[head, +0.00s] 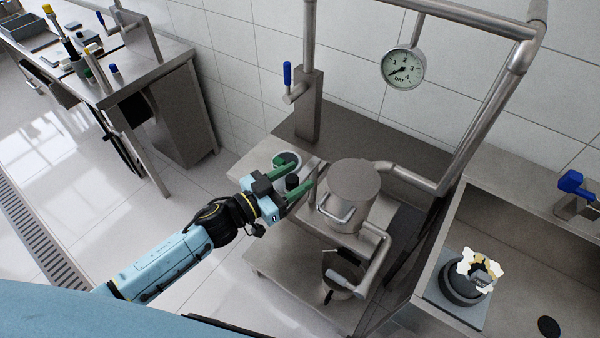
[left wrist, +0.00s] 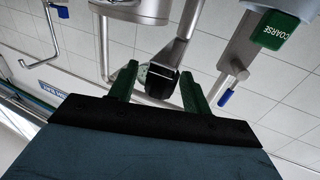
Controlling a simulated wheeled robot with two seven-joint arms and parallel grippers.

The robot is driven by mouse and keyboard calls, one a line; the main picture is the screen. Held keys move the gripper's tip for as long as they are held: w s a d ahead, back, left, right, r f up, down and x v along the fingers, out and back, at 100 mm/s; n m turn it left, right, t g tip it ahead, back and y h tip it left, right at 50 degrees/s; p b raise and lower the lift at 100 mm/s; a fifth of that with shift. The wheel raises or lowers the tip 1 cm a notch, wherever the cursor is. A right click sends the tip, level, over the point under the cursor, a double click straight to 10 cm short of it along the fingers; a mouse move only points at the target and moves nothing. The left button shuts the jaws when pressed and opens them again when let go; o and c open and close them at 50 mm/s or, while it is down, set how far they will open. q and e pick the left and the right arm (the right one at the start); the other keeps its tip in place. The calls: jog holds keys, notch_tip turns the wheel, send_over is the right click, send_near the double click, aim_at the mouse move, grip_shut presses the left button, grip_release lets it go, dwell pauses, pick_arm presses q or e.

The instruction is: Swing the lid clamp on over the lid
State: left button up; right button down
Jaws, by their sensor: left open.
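The steel separator drum (head: 340,228) stands on the bench with a flat round lid (head: 355,180) on top. A black knob (head: 292,182) stands left of the lid, between the fingers of my left gripper (head: 297,178). In the left wrist view the black knob (left wrist: 162,80) sits on the end of a steel bar (left wrist: 181,40), which looks like the lid clamp. The green fingers of my left gripper (left wrist: 159,72) are open on either side of it, with no clear contact. The clamp's pivot is hard to make out. My right gripper is out of view.
A blue-handled lever (head: 287,74) and a pressure gauge (head: 403,68) stand behind. Steel pipes (head: 455,150) run on the right. A green COARSE part (left wrist: 276,30) hangs upper right in the wrist view.

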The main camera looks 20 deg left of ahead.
pick_arm(q)
jog(key=shift+x, duration=0.95)
jog(key=shift+c, duration=0.2)
grip_shut()
